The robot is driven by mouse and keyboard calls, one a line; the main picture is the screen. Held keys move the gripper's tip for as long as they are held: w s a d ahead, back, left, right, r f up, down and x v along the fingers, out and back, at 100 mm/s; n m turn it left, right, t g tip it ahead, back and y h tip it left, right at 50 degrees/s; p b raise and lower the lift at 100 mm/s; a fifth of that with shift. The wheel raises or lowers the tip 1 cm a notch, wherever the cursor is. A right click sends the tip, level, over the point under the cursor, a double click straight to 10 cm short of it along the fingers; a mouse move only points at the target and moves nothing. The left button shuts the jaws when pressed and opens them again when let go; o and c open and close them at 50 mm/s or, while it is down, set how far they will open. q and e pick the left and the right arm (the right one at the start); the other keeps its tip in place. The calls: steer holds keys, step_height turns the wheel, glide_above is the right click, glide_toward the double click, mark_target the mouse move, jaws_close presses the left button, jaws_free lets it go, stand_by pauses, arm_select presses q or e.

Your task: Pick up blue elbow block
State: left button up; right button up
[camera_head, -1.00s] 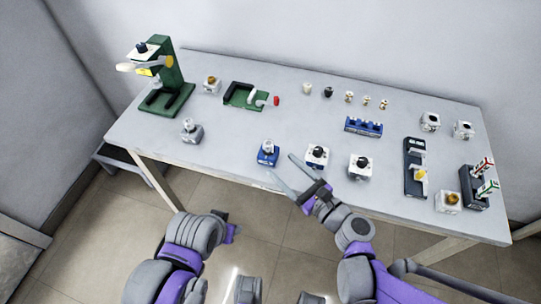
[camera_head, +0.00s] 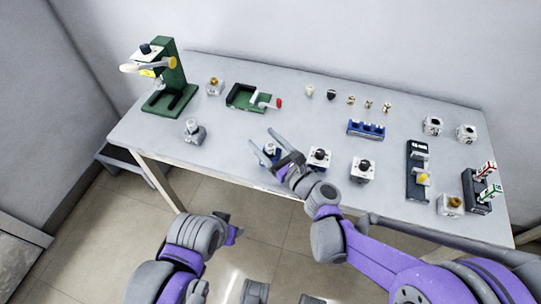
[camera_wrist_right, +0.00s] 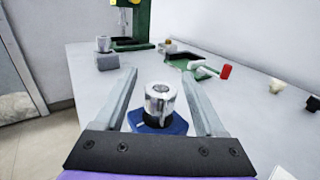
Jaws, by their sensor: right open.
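The blue elbow block (camera_head: 268,156) stands on the table near its front edge. It has a blue base and a silver cylindrical top, which show clearly in the right wrist view (camera_wrist_right: 160,108). My right gripper (camera_head: 263,142) is open, with its two fingers on either side of the block. In the right wrist view the fingers (camera_wrist_right: 165,85) reach past the block left and right, with a gap seen on each side. In the head view the gripper partly hides the block. My left gripper (camera_head: 235,233) is low in front of the table, and its fingers cannot be made out.
A grey elbow block (camera_head: 194,132) stands to the left on the table (camera_head: 235,130). Two white blocks (camera_head: 319,159) (camera_head: 362,170) stand to the right. A green press (camera_head: 170,85) and a green fixture (camera_head: 248,98) are behind. A blue rack (camera_head: 366,129) lies at the back right.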

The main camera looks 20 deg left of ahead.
steer(key=shift+w+a, duration=0.15)
steer(key=shift+a, duration=0.05)
jaws_close()
stand_by(0.4)
